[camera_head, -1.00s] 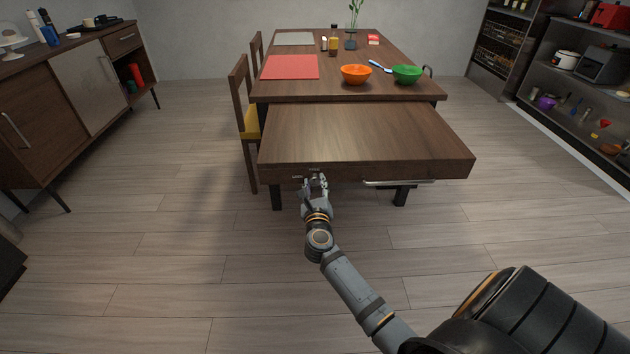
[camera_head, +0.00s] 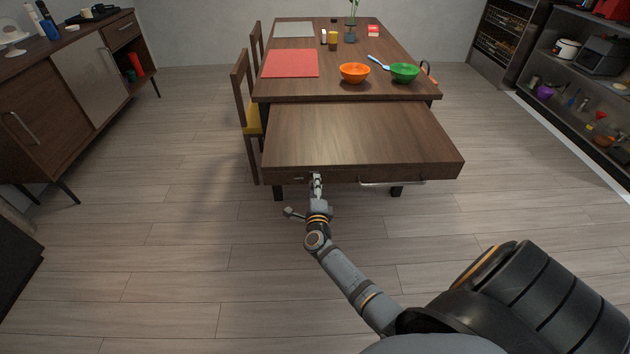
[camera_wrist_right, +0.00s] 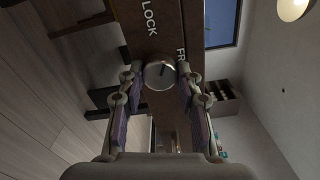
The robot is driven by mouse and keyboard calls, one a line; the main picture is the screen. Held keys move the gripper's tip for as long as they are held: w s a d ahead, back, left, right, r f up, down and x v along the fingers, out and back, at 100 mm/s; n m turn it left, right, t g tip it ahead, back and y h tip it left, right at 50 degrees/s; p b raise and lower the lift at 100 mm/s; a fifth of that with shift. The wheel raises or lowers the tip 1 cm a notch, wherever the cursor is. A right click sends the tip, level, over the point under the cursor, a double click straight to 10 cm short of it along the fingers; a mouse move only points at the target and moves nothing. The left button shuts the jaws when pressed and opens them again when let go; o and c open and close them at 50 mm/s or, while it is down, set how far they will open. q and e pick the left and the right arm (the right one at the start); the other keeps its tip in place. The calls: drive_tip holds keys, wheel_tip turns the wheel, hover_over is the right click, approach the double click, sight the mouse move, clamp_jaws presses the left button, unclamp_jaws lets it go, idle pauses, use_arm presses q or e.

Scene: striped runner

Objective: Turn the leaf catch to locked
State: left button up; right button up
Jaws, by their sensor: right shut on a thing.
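The table leaf (camera_head: 360,135) is a brown wooden panel sticking out toward me from the dining table. Its catch is a round silver knob (camera_wrist_right: 160,73) on the leaf's front edge, shown in the right wrist view. The word LOCK is printed to its upper left, and letters beginning FR, partly hidden by a finger, are to its right. A small dark mark shows on the knob's face; its exact pointing is hard to tell. My right gripper (camera_head: 317,184) is at the front edge, its fingers (camera_wrist_right: 157,97) shut on the knob from both sides. My left gripper is out of view.
A metal bar handle (camera_head: 392,184) runs along the leaf's front edge, right of my gripper. An orange bowl (camera_head: 354,73) and a green bowl (camera_head: 404,72) stand on the table (camera_head: 330,88). A chair (camera_head: 243,95) is on the left. The floor in front is clear.

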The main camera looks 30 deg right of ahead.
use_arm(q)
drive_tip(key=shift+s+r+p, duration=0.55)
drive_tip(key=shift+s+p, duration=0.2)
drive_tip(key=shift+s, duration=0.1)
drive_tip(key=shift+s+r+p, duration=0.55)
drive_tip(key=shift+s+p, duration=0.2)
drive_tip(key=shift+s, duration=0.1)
use_arm(e)
drive_tip(key=shift+n, duration=2.4)
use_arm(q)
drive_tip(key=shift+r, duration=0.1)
use_arm(e)
drive_tip(key=shift+f, duration=0.1)
drive_tip(key=o, duration=1.2)
drive_tip(key=shift+c, duration=0.2)
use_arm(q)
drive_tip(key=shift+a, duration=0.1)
use_arm(e)
drive_tip(key=shift+a, duration=0.1)
drive_tip(key=v, duration=1.2)
drive_tip(key=shift+n, duration=0.3)
